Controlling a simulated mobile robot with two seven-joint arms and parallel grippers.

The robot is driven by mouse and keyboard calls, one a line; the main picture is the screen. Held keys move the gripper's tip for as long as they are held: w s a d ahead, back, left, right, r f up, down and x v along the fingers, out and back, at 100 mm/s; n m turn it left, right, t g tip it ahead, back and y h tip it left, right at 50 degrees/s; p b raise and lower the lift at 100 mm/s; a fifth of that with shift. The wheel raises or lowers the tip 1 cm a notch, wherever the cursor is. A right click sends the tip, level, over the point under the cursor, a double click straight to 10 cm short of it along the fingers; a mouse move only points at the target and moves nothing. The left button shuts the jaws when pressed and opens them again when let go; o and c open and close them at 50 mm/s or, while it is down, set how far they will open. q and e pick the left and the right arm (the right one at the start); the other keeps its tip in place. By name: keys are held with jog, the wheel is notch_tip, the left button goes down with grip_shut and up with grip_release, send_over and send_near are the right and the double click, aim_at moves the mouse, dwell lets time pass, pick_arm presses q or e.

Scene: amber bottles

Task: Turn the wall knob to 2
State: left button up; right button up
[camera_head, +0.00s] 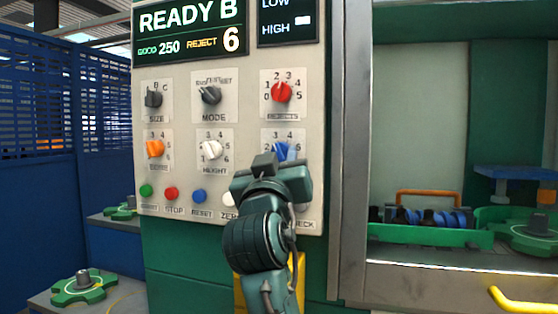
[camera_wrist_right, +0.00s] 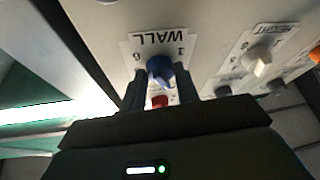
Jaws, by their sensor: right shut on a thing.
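The blue wall knob (camera_head: 281,150) sits on the lower right of the cream control panel (camera_head: 183,128). In the head view my right gripper (camera_head: 266,161) covers its lower part and its label; the numbers 3 and 4 show above it. In the right wrist view the wall knob (camera_wrist_right: 160,69) lies between the two fingers of my right gripper (camera_wrist_right: 161,78), under an upside-down WALL label with 1 and 6 visible. The gripper is shut on the knob. The knob's exact setting cannot be read. My left gripper is not in view.
A white height knob (camera_head: 211,150) is left of the wall knob, and a red rejects knob (camera_head: 282,92) is above it. Several push buttons, among them a blue reset button (camera_head: 199,196), line the panel's lower edge. A grey frame post (camera_head: 348,150) stands right of the panel.

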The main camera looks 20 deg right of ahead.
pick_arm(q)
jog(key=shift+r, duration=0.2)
pick_arm(e)
jog(key=shift+r, duration=0.1)
